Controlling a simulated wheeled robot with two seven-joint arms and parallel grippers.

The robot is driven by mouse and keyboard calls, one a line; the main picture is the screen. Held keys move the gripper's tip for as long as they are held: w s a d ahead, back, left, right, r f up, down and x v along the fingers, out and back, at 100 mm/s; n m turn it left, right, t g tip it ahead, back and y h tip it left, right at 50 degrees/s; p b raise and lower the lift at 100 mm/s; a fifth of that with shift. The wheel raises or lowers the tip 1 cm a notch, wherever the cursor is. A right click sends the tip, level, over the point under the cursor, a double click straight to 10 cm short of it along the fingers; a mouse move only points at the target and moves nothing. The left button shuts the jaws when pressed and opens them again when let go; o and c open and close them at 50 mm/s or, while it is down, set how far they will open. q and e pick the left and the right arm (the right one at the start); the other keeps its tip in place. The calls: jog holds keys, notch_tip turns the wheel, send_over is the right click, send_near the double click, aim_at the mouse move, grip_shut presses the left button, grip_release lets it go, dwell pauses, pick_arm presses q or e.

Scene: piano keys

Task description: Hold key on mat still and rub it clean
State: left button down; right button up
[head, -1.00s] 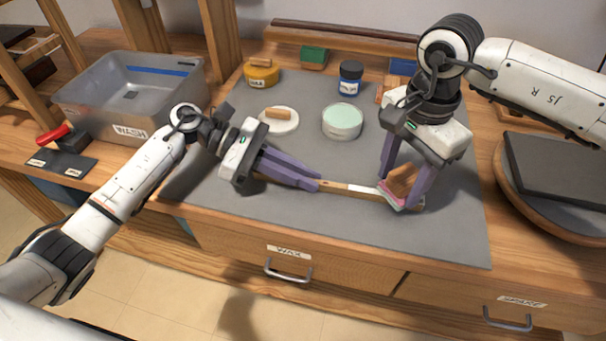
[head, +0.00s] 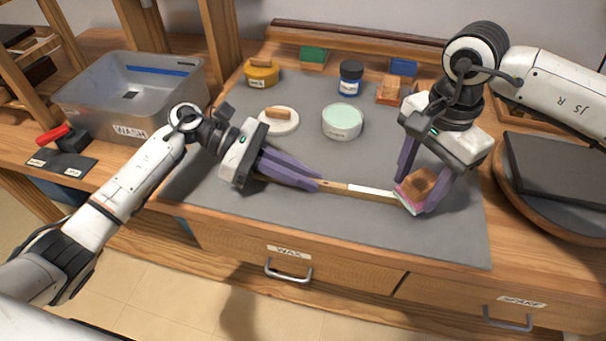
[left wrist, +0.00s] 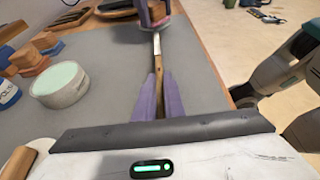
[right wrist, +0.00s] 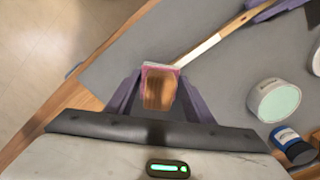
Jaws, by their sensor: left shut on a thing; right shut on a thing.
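The piano key (head: 370,190) is a long wooden stick with a white section, lying on the grey mat (head: 330,232). My left gripper (head: 317,184) is shut on the key's left part; in the left wrist view the key (left wrist: 157,60) runs away from between the fingers. My right gripper (head: 418,196) is shut on a block (head: 418,182) with a brown wooden back and a pink and pale green underside. The block is at the key's right end and hides that end. In the right wrist view the block (right wrist: 158,92) sits between the fingers, beside the white section.
Behind the key stand an open pale green tin (head: 342,122), a white dish with a brown-handled piece (head: 279,119), a yellow wax pot (head: 261,73) and a blue jar (head: 350,78). A grey wash tub (head: 130,98) is at left. A dark slab on a round board (head: 560,170) is at right.

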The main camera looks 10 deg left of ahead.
jog(key=shift+d+f, duration=0.15)
jog(key=shift+d, duration=0.85)
jog(key=shift+a, duration=0.1)
jog(key=shift+a, duration=2.45)
jog(key=shift+d, duration=0.15)
jog(key=shift+d+f, duration=0.1)
jog(key=shift+d, duration=2.4)
